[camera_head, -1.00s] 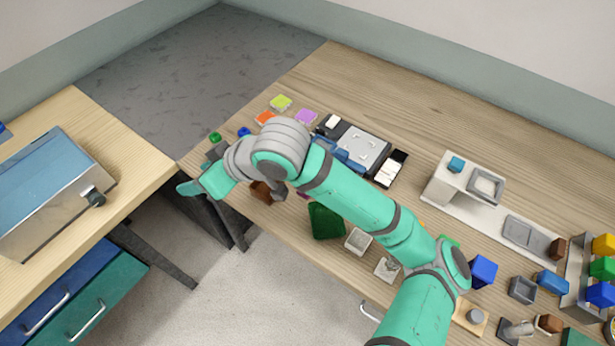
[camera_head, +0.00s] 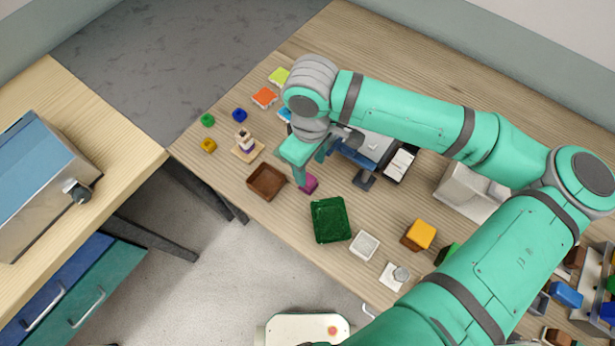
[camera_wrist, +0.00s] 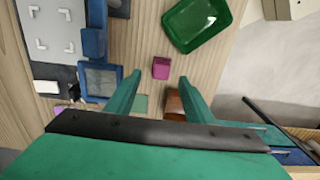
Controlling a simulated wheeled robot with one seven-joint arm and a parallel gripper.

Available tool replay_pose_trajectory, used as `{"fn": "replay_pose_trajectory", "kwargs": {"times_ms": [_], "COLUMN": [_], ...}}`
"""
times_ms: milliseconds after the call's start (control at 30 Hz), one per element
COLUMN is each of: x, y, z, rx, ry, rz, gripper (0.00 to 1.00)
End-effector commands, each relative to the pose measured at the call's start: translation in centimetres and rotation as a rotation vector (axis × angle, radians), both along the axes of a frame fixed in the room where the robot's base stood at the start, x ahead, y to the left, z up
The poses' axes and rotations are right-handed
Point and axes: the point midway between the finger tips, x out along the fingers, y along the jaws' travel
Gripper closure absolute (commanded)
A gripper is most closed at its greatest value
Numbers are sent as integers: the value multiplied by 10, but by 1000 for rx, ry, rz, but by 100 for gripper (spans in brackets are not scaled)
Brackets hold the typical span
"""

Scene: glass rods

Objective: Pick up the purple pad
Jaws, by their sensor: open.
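The purple pad shows only as a small purple patch in the wrist view (camera_wrist: 60,109), at the left, beside the dark-and-white end of the device tray and mostly cut off by my gripper body. In the head view it is hidden behind my arm. My gripper (camera_head: 311,170) is open and empty, pointing down over the table. In the wrist view, a magenta cube (camera_wrist: 160,68) shows just beyond and between my fingertips (camera_wrist: 159,80). The cube also shows in the head view (camera_head: 309,184), close by one finger. The pad lies well to the left of both fingers in the wrist view.
An orange pad (camera_head: 264,97) and a lime pad (camera_head: 279,76) lie at the far left table edge. A brown bowl (camera_head: 267,182) and a green tray (camera_head: 330,219) flank the magenta cube. The device tray (camera_head: 402,162) is close behind my gripper.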

Motion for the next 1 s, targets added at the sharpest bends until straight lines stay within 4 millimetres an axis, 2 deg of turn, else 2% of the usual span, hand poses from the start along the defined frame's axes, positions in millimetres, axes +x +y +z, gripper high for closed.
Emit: {"fn": "replay_pose_trajectory", "kwargs": {"times_ms": [100, 333, 633, 967, 1000], "x": [0, 0, 0, 1, 0], "y": [0, 2, 6, 6, 6], "z": [-14, -29, -68, -74, -74], "rx": [1, 0, 2, 2, 2], "ry": [1, 0, 0, -2, -2], "rz": [-1, 3, 6, 6, 6], "gripper": [52, 52, 52, 52, 61]}}
